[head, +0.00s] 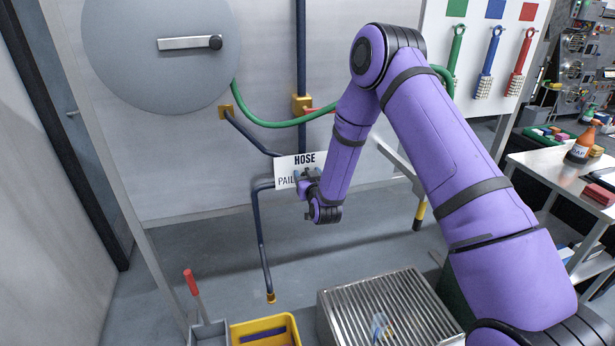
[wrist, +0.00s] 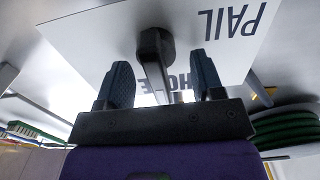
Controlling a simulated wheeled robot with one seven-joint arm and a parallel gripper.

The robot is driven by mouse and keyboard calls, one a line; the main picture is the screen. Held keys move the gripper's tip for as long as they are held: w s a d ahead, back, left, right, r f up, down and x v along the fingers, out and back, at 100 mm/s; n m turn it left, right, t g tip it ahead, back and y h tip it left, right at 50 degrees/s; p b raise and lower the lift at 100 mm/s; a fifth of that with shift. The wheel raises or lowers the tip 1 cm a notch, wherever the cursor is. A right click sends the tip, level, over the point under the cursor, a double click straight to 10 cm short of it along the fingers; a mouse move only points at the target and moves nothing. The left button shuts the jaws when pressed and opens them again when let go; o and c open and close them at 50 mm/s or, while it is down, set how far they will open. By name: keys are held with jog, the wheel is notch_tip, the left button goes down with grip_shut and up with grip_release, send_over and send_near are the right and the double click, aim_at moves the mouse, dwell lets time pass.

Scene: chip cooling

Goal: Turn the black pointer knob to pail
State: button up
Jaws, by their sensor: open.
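The black pointer knob (wrist: 154,46) is mounted on a white sign plate (wrist: 85,38) with the words HOSE and PAIL, seen upside down in the wrist view. Its bar runs from the hub toward the word HOSE. My gripper (wrist: 161,72) is open, with one dark finger on each side of the bar; gaps show between the fingers and the bar. In the head view the sign (head: 288,163) reads HOSE at the top and PAIL at the left. My gripper (head: 306,179) is in front of it there and hides most of the knob.
Dark pipes (head: 262,235) run down the wall beside the sign, one ending above the floor. A green hose (head: 285,123) crosses above. A yellow pail (head: 293,328) and a ridged metal grate (head: 390,300) stand below. A side table (head: 560,175) is at the right.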

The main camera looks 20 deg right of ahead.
jog(key=c, duration=0.9)
jog(key=shift+a+n, duration=0.1)
jog(key=shift+n, duration=0.3)
jog(key=n, duration=0.4)
jog(key=shift+a+f, duration=0.1)
jog(key=shift+a, duration=0.25)
jog(key=n, duration=0.4)
jog(key=shift+a+f, duration=0.25)
jog(key=shift+a+f+n, duration=0.1)
jog(key=shift+f+n, duration=0.1)
jog(key=shift+n, duration=1.3)
jog(key=shift+a+f+n, duration=0.1)
jog(key=shift+f+n, duration=0.1)
jog(key=shift+n, duration=1.3)
jog(key=shift+f+n, duration=0.2)
jog(key=shift+n, duration=1.3)
